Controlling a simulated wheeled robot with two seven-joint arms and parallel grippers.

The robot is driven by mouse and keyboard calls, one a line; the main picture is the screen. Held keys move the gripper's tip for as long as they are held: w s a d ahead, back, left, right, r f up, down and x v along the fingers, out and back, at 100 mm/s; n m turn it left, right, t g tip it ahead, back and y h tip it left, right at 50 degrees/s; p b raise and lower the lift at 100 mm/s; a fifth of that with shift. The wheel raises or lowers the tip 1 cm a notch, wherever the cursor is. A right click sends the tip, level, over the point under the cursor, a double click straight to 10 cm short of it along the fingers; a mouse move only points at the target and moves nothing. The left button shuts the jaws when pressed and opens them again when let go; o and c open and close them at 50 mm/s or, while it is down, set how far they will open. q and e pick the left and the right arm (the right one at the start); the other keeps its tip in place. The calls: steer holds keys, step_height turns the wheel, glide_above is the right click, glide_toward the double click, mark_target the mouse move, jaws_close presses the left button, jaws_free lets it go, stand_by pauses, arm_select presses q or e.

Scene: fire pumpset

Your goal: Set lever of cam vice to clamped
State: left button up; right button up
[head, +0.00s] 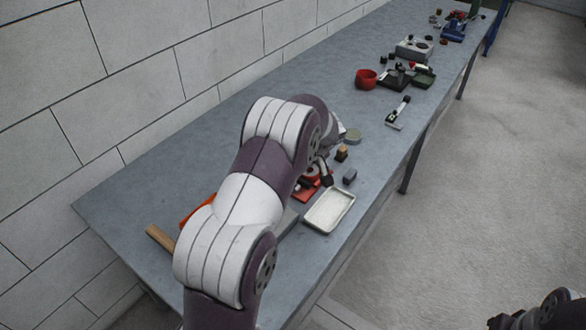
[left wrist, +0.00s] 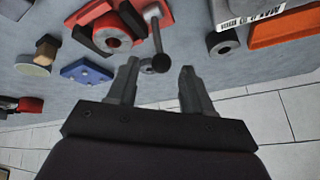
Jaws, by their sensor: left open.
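The cam vice (left wrist: 112,30) is red with a dark grey block and a round boss, at the top of the left wrist view. Its lever (left wrist: 155,30) is a grey bar ending in a dark ball knob. My left gripper (left wrist: 158,78) is open, with the knob appearing between its fingertips; I cannot tell the depth, and no grip shows. In the head view the vice (head: 306,194) is partly hidden behind my left arm, which also hides the left gripper.
A white tray (head: 329,210), a small blue-grey block (head: 350,176) and a wood-topped piece (head: 342,153) lie near the vice. An orange bin (left wrist: 285,28) stands beside it. A red bowl (head: 366,79) and other fixtures sit farther along the bench (head: 130,195).

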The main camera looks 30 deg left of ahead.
arm_select(q)
steer(key=v, duration=0.9)
steer(key=shift+b, duration=0.35)
